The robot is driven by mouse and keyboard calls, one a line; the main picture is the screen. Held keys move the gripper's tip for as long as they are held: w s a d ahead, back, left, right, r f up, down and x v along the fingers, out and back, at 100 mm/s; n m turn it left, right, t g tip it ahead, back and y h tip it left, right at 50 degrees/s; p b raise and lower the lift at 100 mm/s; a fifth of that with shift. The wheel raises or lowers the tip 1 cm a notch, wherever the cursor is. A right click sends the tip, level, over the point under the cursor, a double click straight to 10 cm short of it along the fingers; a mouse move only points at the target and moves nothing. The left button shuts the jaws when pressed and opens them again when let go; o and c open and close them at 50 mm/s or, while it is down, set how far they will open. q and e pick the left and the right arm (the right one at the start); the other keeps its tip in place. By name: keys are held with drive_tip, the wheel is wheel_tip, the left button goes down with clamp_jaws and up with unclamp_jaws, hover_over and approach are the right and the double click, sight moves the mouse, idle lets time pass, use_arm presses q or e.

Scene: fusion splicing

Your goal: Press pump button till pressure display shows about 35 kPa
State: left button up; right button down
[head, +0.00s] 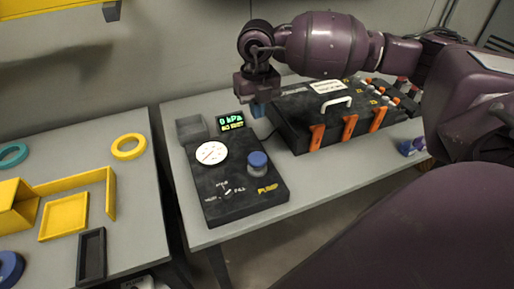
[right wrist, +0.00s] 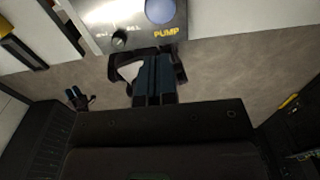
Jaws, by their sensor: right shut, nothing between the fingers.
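The black pump box (head: 240,198) stands on the grey table. On it are a blue round pump button (head: 258,160), a white dial gauge (head: 211,153) and a selector knob. The small display (head: 230,122) at its back edge reads about 0 kPa in green; the yellow line below is too small to read surely. My right gripper (head: 259,110) is shut and empty, in the air beyond the button in the head view, apart from it. In the right wrist view the shut fingers (right wrist: 154,77) point toward the PUMP label, and the button (right wrist: 160,10) is at the top edge. My left gripper is out of view.
A black case (head: 290,125) with orange latches and a white handle stands right of the pump box. A small grey bin (head: 191,128) is behind the box. The left table holds yellow trays (head: 64,217) and rings (head: 128,147). A gap separates the tables.

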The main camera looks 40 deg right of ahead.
sight(257, 157)
wheel_tip(257, 157, down, 13)
drive_tip(key=shift+r+b, duration=0.1)
drive_tip(key=shift+b, duration=0.35)
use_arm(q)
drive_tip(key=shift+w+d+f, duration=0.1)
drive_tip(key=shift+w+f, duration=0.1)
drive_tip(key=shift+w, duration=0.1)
use_arm(e)
drive_tip(key=shift+f, duration=0.6)
drive_tip(key=shift+f, duration=0.1)
